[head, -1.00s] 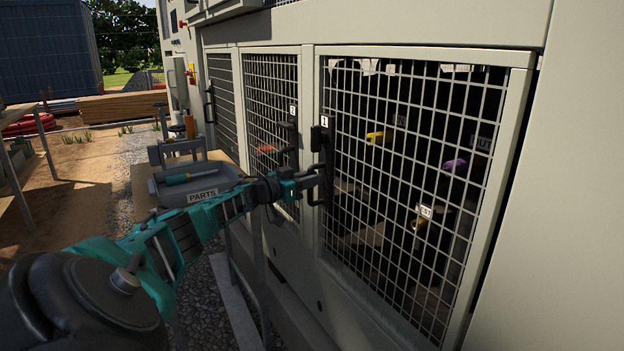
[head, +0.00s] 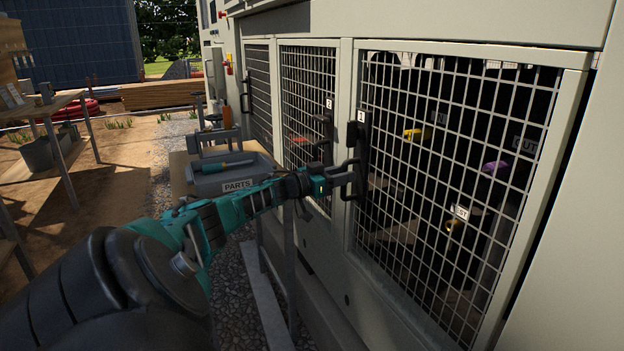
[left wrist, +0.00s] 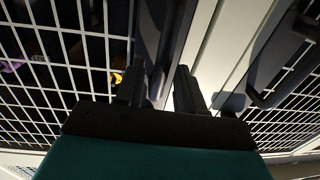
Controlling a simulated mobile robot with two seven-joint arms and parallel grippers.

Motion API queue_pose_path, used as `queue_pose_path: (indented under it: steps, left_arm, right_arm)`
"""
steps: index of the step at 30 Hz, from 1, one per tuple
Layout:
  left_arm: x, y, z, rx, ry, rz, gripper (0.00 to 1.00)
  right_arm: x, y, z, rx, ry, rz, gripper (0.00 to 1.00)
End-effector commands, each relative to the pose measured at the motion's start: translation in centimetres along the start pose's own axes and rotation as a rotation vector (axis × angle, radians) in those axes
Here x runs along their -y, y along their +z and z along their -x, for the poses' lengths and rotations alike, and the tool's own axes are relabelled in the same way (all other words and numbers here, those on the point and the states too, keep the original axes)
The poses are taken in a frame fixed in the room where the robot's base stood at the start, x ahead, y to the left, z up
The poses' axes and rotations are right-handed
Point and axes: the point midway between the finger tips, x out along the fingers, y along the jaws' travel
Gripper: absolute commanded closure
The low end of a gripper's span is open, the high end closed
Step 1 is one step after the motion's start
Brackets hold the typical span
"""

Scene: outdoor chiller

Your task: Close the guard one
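Guard one (head: 455,190) is the wire-mesh door with the "1" label, at the right in the head view. It looks flush or nearly flush with the cabinet face; I cannot tell whether a small gap is left. Its black upright handle (head: 362,140) is on its left edge. My left gripper (head: 350,181) is at the lower part of this handle. In the left wrist view my left gripper (left wrist: 160,85) has its fingers apart, with the dark handle (left wrist: 154,40) by the left finger; contact is unclear. My right gripper is not in view.
Guard two (head: 308,115), a mesh door with its own handle (head: 323,135), is just left and looks shut. Valves and tags show behind guard one's mesh. Gravel ground lies at the left.

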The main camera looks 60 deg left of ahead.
Motion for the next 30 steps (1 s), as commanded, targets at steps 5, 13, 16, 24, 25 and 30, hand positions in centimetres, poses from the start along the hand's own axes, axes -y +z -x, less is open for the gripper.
queue_pose_path:
  steps: [5,13,16,24,25,30]
  left_arm:
    - [0.0,-0.1,1.9,0.006,0.001,-0.001,0.62]
    - [-0.1,-0.2,4.5,0.005,0.001,-0.001,0.62]
    - [-0.1,-0.2,5.6,0.005,0.001,0.0,0.62]
    - [-0.1,-0.3,8.5,0.004,0.0,0.001,0.62]
    - [-0.1,-0.3,8.8,0.003,0.0,-0.001,0.62]
    - [-0.1,-0.3,10.2,0.001,0.001,0.0,0.62]
  right_arm:
    - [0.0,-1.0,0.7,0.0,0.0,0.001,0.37]
    - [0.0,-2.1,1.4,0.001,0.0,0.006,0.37]
    - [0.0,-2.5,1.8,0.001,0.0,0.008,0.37]
    - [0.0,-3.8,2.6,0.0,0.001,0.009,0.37]
    - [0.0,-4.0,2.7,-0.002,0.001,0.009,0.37]
    - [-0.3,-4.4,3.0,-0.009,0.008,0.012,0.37]
